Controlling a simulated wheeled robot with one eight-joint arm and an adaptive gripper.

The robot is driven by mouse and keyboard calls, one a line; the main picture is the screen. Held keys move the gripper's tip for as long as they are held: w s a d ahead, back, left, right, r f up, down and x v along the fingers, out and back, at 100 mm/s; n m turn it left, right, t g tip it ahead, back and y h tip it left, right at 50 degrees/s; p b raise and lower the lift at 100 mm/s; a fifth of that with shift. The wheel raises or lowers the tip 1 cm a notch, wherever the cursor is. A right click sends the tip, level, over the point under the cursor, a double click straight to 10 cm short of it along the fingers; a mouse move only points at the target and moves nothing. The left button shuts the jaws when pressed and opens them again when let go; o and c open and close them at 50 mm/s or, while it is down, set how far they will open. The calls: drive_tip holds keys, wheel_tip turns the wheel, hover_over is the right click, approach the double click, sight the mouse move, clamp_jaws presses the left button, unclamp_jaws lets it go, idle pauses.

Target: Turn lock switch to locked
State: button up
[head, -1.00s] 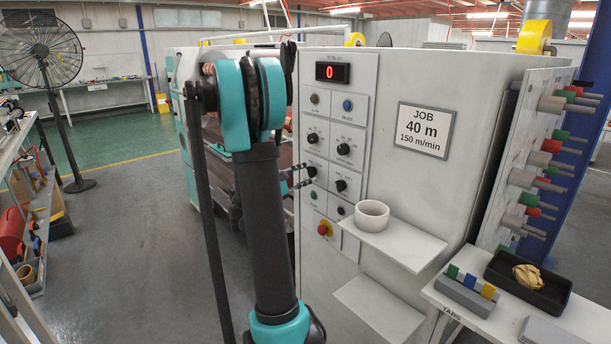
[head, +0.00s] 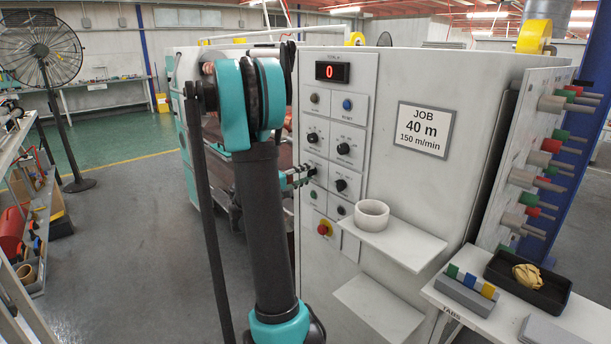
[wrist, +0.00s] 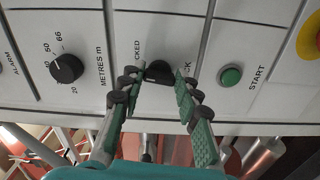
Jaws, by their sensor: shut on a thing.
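The lock switch (wrist: 158,71) is a black knob on the machine's pale control panel, between partly hidden labels that read "CKED" and "CK" in the wrist view. My gripper (wrist: 161,76) has one fingertip on each side of the knob and is shut on it. The fingers hide parts of the labels, and I cannot tell which way the knob points. In the head view the gripper (head: 303,176) reaches the panel from the left, at the lock switch (head: 311,171).
The green START button (wrist: 231,75) and the METRES knob (wrist: 66,68) flank the switch in the wrist view. A red emergency button (head: 324,229) sits lower on the panel. A shelf (head: 405,245) with a pale tape roll (head: 371,214) juts out at the right.

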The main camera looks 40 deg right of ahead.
drive_tip(key=shift+f+m, duration=0.1)
drive_tip(key=shift+m, duration=2)
drive_tip(key=o, duration=1.1)
drive_tip(key=shift+a, duration=0.1)
drive_tip(key=a, duration=0.8)
drive_tip(key=s+a, duration=0.1)
drive_tip(key=a, duration=0.3)
drive_tip(key=shift+d, duration=0.1)
